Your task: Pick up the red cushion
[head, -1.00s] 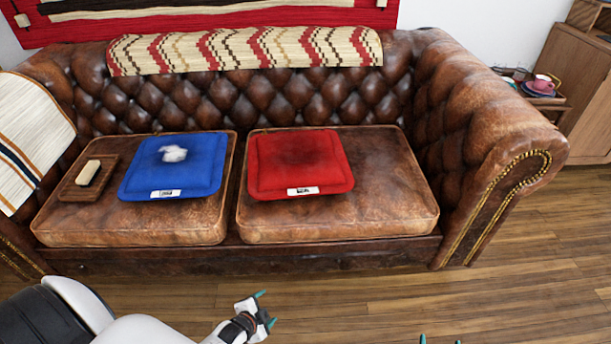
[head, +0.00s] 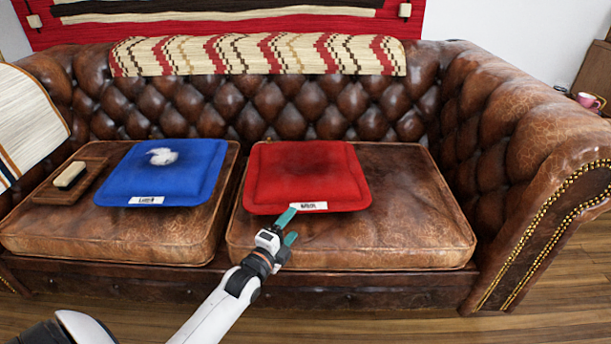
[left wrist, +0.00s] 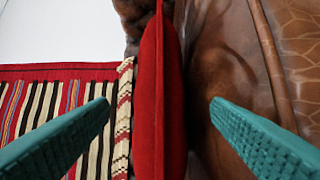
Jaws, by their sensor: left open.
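The red cushion (head: 305,172) lies flat on the right seat of the brown leather sofa, with a white label on its front edge. My left gripper (head: 288,227) is open at the cushion's front edge, near the label. In the left wrist view the cushion (left wrist: 160,95) shows edge-on between the two teal fingers of my left gripper (left wrist: 160,140), with a gap on either side. I cannot tell how far the fingertips reach past the edge. My right gripper is not in the head view now.
A blue cushion (head: 165,180) with a white patch lies on the left seat. Beside it a brush (head: 70,175) lies on a wooden tray (head: 62,195). The sofa's right arm (head: 535,150) rises at the right. The right seat (head: 420,215) is bare beside the red cushion.

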